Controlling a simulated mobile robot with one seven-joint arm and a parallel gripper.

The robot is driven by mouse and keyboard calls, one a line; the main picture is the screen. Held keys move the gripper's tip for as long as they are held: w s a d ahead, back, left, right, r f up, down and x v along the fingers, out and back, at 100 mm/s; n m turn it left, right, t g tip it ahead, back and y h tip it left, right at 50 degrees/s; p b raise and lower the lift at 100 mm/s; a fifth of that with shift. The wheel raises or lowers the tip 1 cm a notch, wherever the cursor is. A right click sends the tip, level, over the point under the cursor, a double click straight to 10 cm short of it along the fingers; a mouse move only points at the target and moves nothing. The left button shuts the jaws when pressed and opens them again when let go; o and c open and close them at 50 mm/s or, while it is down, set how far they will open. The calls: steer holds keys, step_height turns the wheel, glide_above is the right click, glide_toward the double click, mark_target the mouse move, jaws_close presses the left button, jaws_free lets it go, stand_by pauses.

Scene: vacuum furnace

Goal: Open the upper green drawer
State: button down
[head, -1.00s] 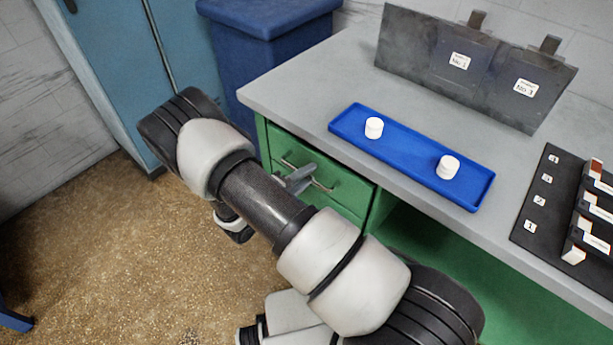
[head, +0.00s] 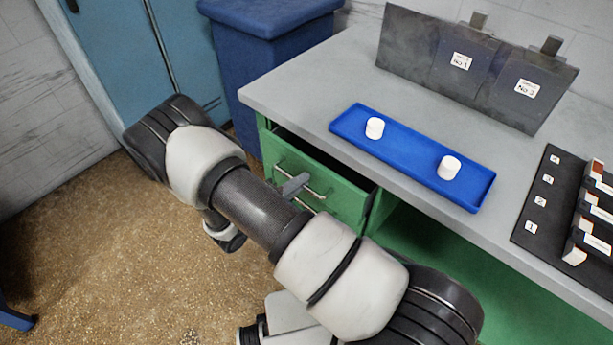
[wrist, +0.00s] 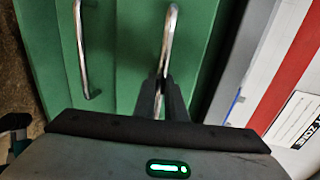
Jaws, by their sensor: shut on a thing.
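The upper green drawer (head: 342,196) sits under the left end of the grey worktop and is pulled out a little, with a dark gap above its front. Its metal bar handle (head: 316,193) also shows in the wrist view (wrist: 171,35). My gripper (head: 294,186) is shut on this handle, about the middle of the bar. In the wrist view my gripper's dark fingers (wrist: 161,96) close around the bar. The drawer's inside is mostly hidden.
A lower drawer's handle (wrist: 83,50) is left in the wrist view. On the worktop (head: 290,85) stand a blue tray (head: 410,160) with two white pieces, a dark upright panel (head: 410,45) and a black rack (head: 545,205). A blue bin (head: 265,60) stands behind. Floor at left is free.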

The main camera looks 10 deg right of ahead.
steer(key=f+b+v, duration=0.1)
steer(key=f+v, duration=0.1)
steer(key=v, duration=0.9)
steer(key=a+f+b+v, duration=0.1)
steer(key=f+v, duration=0.1)
steer(key=v, duration=1)
steer(key=shift+s+f, duration=0.35)
steer(key=shift+f, duration=0.05)
steer(key=c, duration=1.8)
jaws_free()
steer(key=shift+a, duration=0.1)
steer(key=v, duration=1.7)
steer(key=shift+s+a, duration=0.1)
steer(key=shift+a, duration=0.05)
